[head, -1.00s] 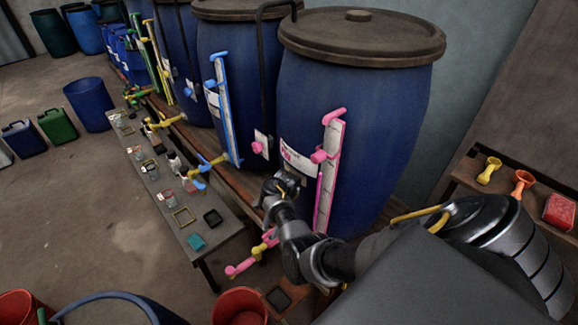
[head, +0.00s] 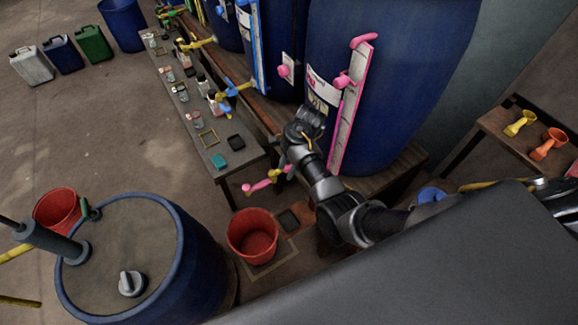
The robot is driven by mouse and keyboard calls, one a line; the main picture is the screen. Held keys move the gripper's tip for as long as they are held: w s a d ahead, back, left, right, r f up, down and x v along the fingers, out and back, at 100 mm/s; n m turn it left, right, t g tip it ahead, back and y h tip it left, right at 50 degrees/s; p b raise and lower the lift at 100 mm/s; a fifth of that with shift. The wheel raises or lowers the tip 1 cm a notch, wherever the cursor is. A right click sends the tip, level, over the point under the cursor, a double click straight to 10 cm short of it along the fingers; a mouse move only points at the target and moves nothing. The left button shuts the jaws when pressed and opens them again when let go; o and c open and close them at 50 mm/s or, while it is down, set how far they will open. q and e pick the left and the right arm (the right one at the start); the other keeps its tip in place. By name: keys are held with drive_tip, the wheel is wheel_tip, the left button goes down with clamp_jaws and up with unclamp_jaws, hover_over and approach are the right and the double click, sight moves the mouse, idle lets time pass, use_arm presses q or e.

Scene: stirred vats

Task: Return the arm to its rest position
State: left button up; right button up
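My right arm (head: 340,205) comes in from the lower right, dark and metallic. Its gripper (head: 305,128) is in front of the large blue vat with pink fittings (head: 405,85). It is above the pink-handled tap (head: 265,183). I see nothing held in it, but the fingers are too small and dark to tell open from shut. I cannot tell whether it touches the vat. My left gripper is not in view.
A red bucket (head: 253,236) stands on the floor below the tap. A blue drum (head: 135,250) fills the lower left. A low bench (head: 222,172) holds jars and small trays. Yellow (head: 520,124) and orange (head: 548,144) funnels sit on a shelf at right.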

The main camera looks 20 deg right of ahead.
drive_tip(key=w+d+f+n+t+h, duration=0.3)
drive_tip(key=w+d+f+n+h, duration=0.1)
drive_tip(key=w+d, duration=0.15)
drive_tip(key=s+d+f+n+t+h+b, duration=0.1)
drive_tip(key=s+f+n+b, duration=0.3)
drive_tip(key=f, duration=0.8)
drive_tip(key=s+d+f+n+t+h+b, duration=0.2)
drive_tip(key=s+f+n, duration=0.3)
drive_tip(key=f, duration=0.7)
drive_tip(key=s+a+f+n+g+y+b, duration=0.1)
drive_tip(key=s+f+n+b, duration=0.1)
drive_tip(key=s+f, duration=0.7)
drive_tip(key=s+a+f+n+y+b, duration=0.1)
drive_tip(key=s+a+f+n+b, duration=0.15)
drive_tip(key=s+f, duration=0.75)
drive_tip(key=s+d+f+g+b, duration=0.1)
drive_tip(key=s+f+b, duration=0.1)
drive_tip(key=s, duration=1)
drive_tip(key=s+d+f+n+g+b, duration=0.1)
drive_tip(key=s+f+g, duration=0.1)
drive_tip(key=s, duration=1)
drive_tip(key=shift+d+f+y+b, duration=0.2)
drive_tip(key=shift+f+y+b, duration=0.15)
drive_tip(key=shift+f, duration=0.2)
